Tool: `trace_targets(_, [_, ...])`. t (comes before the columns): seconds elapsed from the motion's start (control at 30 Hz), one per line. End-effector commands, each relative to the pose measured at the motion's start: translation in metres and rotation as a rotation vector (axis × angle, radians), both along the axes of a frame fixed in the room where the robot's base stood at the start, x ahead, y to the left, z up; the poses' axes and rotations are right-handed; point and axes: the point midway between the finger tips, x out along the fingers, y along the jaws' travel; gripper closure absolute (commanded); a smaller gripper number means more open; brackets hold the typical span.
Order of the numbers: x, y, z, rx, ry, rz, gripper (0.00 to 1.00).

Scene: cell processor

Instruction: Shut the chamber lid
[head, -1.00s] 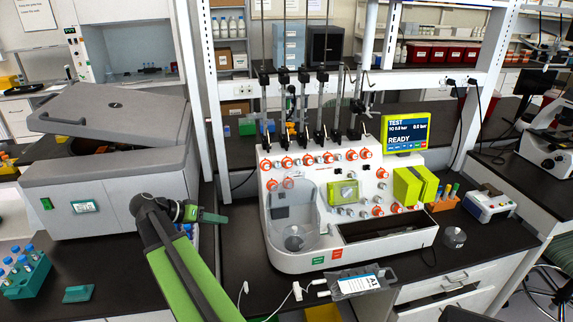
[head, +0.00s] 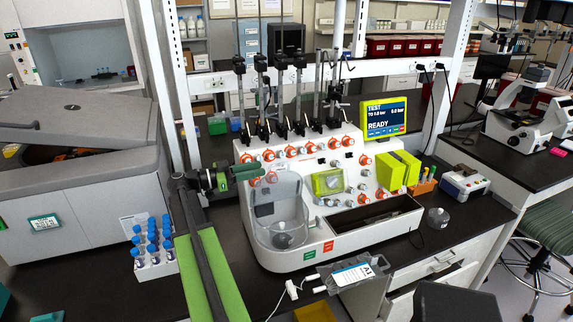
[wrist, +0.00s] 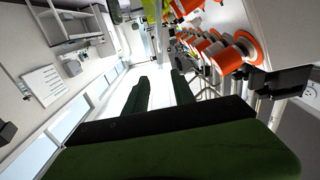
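The white cell processor (head: 345,240) stands on the dark bench. Its round chamber (head: 283,241) is at the front left. A clear chamber lid (head: 287,190) stands raised at the back of the chamber, and I see the chamber floor below it. My gripper (head: 262,171) is level with the lid's upper left part, beside the orange knobs; I cannot tell whether it touches the lid. In the wrist view my gripper (wrist: 158,78) shows two dark green fingers apart with nothing between them. The lid is not clearly visible there.
A grey centrifuge (head: 75,190) stands at left, its lid partly raised. A rack of blue-capped tubes (head: 155,265) sits between it and the processor. Orange knobs (wrist: 238,52) are close right of the fingers in the wrist view. A grey bag (head: 355,275) lies at the front edge.

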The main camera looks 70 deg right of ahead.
Motion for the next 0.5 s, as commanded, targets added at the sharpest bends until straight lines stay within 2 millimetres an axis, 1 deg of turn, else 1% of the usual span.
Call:
trace_targets(0.03, [-0.011, -0.007, 0.0, 0.0, 0.0, -0.001, 0.69])
trace_targets(0.3, [-0.06, -0.049, 0.0, 0.001, 0.0, 0.002, 0.69])
trace_targets(0.4, [-0.074, -0.06, 0.0, 0.001, 0.0, 0.004, 0.69])
trace_targets(0.5, [-0.084, -0.069, 0.0, 0.001, 0.0, 0.005, 0.69])
